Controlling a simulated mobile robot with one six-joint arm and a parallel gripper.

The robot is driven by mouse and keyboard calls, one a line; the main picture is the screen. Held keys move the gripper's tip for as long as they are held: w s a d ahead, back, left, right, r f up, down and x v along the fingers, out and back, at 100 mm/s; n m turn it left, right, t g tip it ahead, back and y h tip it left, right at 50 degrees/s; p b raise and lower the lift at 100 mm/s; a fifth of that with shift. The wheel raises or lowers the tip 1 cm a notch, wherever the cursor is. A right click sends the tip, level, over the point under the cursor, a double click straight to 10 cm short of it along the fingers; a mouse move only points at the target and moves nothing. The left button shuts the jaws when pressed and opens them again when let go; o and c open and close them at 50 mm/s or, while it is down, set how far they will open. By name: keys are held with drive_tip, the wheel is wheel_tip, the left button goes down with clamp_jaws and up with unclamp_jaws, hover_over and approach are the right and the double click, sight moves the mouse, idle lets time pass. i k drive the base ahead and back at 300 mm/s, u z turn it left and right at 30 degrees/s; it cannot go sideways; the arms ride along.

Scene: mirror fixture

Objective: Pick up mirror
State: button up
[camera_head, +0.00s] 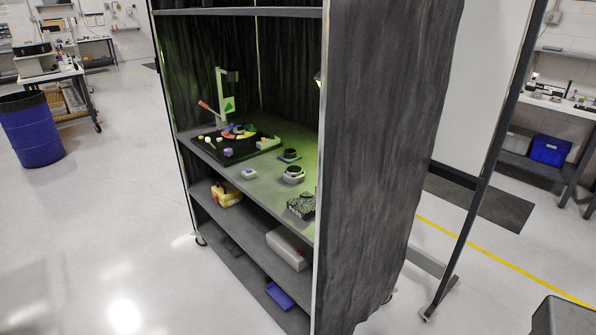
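I cannot pick out the mirror for certain. The grey middle shelf (262,192) of a dark rolling cabinet holds several small items. Among them are a round dark-topped piece with a pale body (293,175), a smaller dark round piece on a flat base (289,156), a small white block (248,173) and a speckled dark box (301,206). Behind them, a black board (212,147) carries colored pieces, with a pale green upright stand (223,92) and red-tipped lever. My gripper is not in view.
The cabinet's dark side panel (378,150) blocks the shelf from the right. Lower shelves hold a yellow item (226,194), a white box (289,247) and a blue tray (280,295). A blue barrel (32,130) stands left. A dark-framed white panel stands right. Floor in front is clear.

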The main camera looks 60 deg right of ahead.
sight(296, 170)
drive_tip(key=u, duration=0.05)
drive_tip(key=i, duration=1)
drive_tip(key=z, duration=0.05)
